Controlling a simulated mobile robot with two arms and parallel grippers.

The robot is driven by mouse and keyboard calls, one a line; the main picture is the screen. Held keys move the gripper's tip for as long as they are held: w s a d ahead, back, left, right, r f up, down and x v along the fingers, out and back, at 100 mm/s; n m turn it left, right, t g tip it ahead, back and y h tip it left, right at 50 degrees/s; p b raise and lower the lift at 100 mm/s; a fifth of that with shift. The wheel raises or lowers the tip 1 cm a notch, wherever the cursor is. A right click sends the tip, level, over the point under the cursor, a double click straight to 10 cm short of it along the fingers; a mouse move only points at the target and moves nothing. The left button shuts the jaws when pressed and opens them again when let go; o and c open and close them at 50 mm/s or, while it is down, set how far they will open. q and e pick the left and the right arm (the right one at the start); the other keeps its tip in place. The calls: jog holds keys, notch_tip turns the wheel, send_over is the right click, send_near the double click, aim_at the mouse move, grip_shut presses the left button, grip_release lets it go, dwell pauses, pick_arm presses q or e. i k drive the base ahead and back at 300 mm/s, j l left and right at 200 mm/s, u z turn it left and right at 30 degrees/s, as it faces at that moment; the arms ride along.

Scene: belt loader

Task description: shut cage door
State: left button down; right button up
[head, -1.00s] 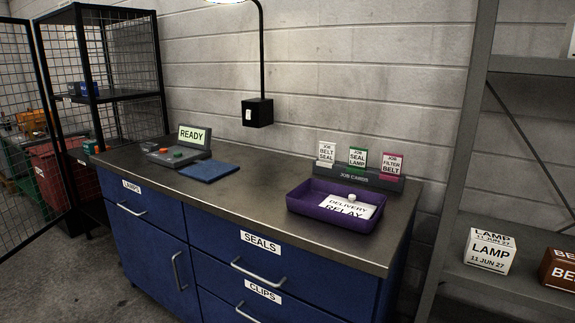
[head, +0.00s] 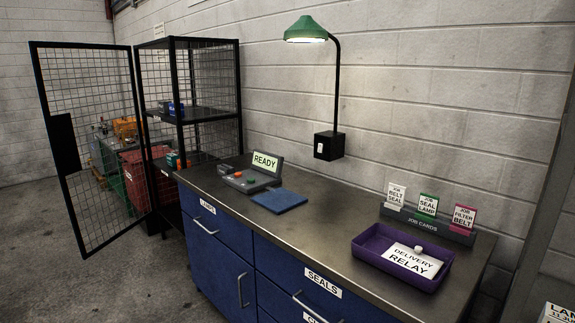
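The cage (head: 189,44) is a black wire-mesh frame with shelves, standing against the wall left of the workbench. Its mesh door (head: 91,190) stands open, swung out to the left and towards the front. A dark plate (head: 64,144) sits on the door's free edge. Small blue and teal items show on the cage shelves. Neither of my grippers is in the head view.
The blue workbench (head: 228,242) stands right of the cage, with a READY console (head: 252,178), a blue mat (head: 278,201), a purple tray (head: 366,262) and a lamp (head: 306,30). Red and green bins (head: 135,178) show behind the door. Floor in front of the door is clear.

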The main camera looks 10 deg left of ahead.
aim_at(60, 131)
jog(key=i+j+u, duration=0.5)
jog(key=j, duration=0.2)
jog(key=i+j+u, duration=1.1)
jog(key=i+u, duration=0.35)
jog(key=i, duration=1.1)
jog(key=i+j, duration=0.1)
jog(key=i, duration=0.95)
jog(key=i+z, duration=0.45)
jog(key=i+j+z, duration=0.25)
jog(key=z, duration=0.2)
jog(key=i+j+z, duration=0.7)
jog(key=z, duration=0.2)
jog(key=j+z, duration=0.35)
jog(key=j, duration=0.35)
jog(key=j+z, duration=0.4)
jog(key=j, duration=0.3)
jog(key=k+j, duration=0.25)
jog(key=k, duration=0.25)
jog(key=k+j, duration=0.3)
jog(key=k, duration=0.2)
jog(key=u, duration=0.05)
